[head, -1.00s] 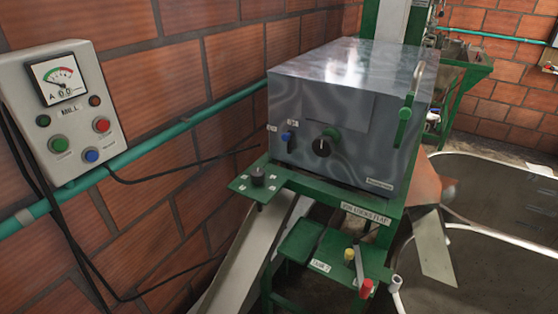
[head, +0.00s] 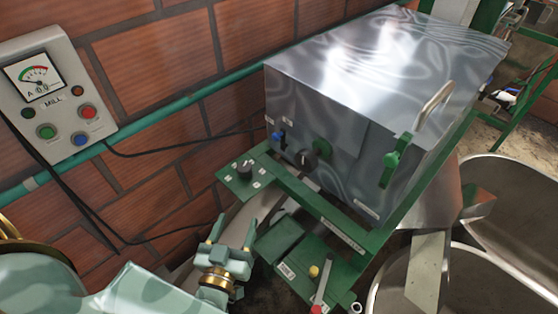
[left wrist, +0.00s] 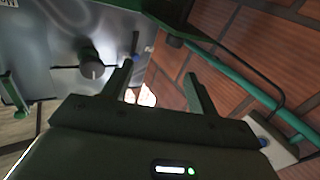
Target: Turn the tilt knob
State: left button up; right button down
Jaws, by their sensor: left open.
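The labels are too small to read, so I cannot tell which is the tilt knob. My left gripper (head: 233,232) is open and empty, its fingers pointing up, below the plate knob in the picture and apart from both knobs. In the left wrist view the two fingers (left wrist: 162,82) stand apart with nothing between them. My right gripper is not in view.
The shiny metal box (head: 390,70) has a green-mounted handle (head: 392,160) at its right. A mill control panel (head: 55,95) and green pipe (head: 190,98) are on the brick wall. A lower green stand (head: 290,285) carries a lever. Large basins lie at right.

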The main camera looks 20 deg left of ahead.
aim_at(242, 174)
pick_arm(q)
jog(key=shift+y, duration=0.6)
jog(key=x, duration=0.5)
jog(key=a+x, duration=0.1)
jog(key=x, duration=0.4)
jog(key=a+x, duration=0.1)
jog(key=x, duration=0.5)
jog(key=shift+s+f, duration=0.3)
jog(key=shift+s, duration=0.05)
jog(key=shift+a, duration=0.1)
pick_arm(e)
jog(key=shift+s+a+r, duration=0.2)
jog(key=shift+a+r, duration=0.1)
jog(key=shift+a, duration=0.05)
pick_arm(q)
jog(key=c, duration=1)
